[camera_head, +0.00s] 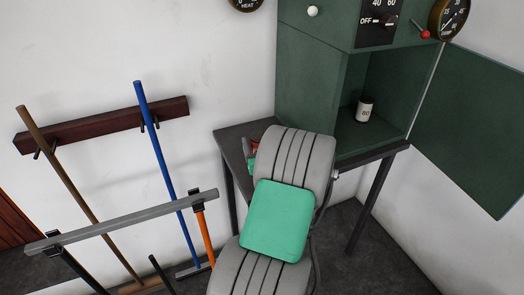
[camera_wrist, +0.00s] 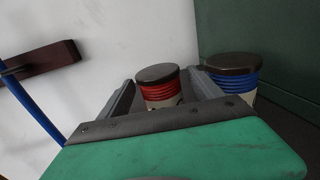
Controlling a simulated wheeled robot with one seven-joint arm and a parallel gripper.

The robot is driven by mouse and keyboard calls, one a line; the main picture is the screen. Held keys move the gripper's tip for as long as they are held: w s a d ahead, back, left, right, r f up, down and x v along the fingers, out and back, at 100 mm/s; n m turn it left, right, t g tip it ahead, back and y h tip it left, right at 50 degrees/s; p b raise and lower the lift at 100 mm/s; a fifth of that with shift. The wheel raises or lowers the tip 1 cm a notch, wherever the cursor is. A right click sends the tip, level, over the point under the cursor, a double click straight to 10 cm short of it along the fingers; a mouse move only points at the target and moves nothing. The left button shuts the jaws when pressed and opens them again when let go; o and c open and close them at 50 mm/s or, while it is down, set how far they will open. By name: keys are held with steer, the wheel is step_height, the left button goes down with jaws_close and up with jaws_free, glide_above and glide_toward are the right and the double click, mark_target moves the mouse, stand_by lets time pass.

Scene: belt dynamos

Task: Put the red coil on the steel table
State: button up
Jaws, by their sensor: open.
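The red coil (camera_wrist: 160,92) has a dark round cap, red windings and a pale lower part. In the wrist view it stands upright between the two fingers of my open gripper (camera_wrist: 162,84); I cannot tell whether they touch it. Its lower part is hidden by the gripper body. In the head view only a small red patch (camera_head: 254,146) shows beside my arm, probably this coil. A dark grey table (camera_head: 230,138) stands under the green cabinet there, its top largely hidden by my arm; I cannot tell whether it is the steel table.
A blue coil (camera_wrist: 236,74) with a dark cap stands close to the right of the red one. A white can (camera_head: 365,109) sits inside the open green cabinet (camera_head: 312,85). Brooms and a rail (camera_head: 130,218) stand left. The cabinet door (camera_head: 470,125) hangs open on the right.

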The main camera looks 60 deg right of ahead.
steer(key=b+v, duration=0.2)
steer(key=v, duration=0.9)
steer(key=shift+s+a, duration=0.2)
steer(key=w+a+f+n+t+y, duration=0.1)
steer(key=w+a+f+n+y, duration=0.2)
steer(key=w+a+n+y, duration=0.8)
steer(key=w+a+f+n+g+y, duration=0.1)
steer(key=w+a+f+n+g, duration=0.1)
steer(key=a+n, duration=0.5)
steer(key=w+a+f+n+g+y, duration=0.1)
steer(key=w+a+n+g, duration=0.1)
steer(key=a+n, duration=0.6)
steer(key=s+a+r+n+g+h, duration=0.1)
steer(key=s+a+r+n+g, duration=0.2)
steer(key=n, duration=1.5)
steer(key=s+a+g, duration=0.4)
steer(key=s+a, duration=0.4)
steer(key=a, duration=0.2)
steer(key=shift+s+n, duration=0.15)
steer(key=shift+n, duration=0.15)
